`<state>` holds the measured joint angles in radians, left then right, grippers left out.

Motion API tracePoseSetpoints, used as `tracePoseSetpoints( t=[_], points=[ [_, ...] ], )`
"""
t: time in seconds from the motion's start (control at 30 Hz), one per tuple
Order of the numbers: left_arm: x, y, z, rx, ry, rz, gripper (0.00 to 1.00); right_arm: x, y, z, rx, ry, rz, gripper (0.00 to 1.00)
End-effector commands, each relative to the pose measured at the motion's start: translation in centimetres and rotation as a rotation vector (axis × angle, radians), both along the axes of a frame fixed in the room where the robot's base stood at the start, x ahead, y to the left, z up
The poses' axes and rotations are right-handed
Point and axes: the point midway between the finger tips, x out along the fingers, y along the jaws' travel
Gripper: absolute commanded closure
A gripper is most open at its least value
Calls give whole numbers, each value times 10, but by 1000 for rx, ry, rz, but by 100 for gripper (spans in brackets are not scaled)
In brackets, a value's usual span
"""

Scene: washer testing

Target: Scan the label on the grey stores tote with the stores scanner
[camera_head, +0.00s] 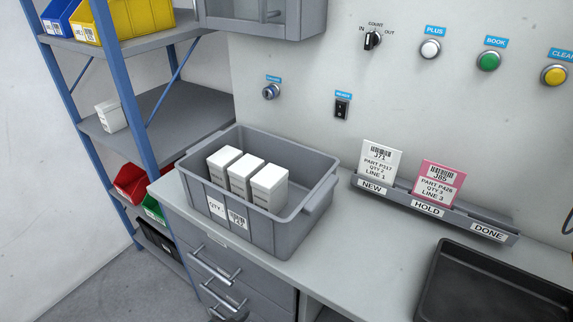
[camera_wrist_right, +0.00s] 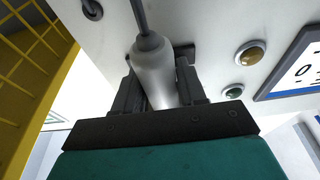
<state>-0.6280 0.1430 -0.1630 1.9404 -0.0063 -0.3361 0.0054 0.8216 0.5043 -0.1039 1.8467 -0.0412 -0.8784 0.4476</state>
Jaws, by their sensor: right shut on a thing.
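The grey stores tote (camera_head: 312,218) stands upright on the worktop in the head view. Its front wall carries a white barcode label (camera_head: 237,219) beside a QTY tag, facing the camera. Several white-topped boxes stand in a row inside it. In the right wrist view, my right gripper (camera_wrist_right: 158,78) is shut on a pale, rounded handle with a grey cord or stem at its far end, apparently the stores scanner (camera_wrist_right: 155,72). The scanner's reading face is not visible. Neither gripper shows in the head view, so the distance from scanner to tote cannot be told.
A card rack (camera_head: 400,192) marked NEW, HOLD and DONE holds a white and a pink card. A black tray (camera_head: 490,290) lies at lower right. Blue-post shelving (camera_head: 125,100) stands left. Wall buttons are behind. In the wrist view, yellow mesh (camera_wrist_right: 35,50) is left and a display (camera_wrist_right: 295,70) right.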

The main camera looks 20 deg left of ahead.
Motion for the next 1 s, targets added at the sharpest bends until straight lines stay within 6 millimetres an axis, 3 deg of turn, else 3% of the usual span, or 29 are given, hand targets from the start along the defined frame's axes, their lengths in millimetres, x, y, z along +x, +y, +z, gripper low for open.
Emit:
tracePoseSetpoints(
  t=[1.0],
  points=[
    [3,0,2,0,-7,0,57,-112,27,0,-1,-2,0,90]
  ],
)
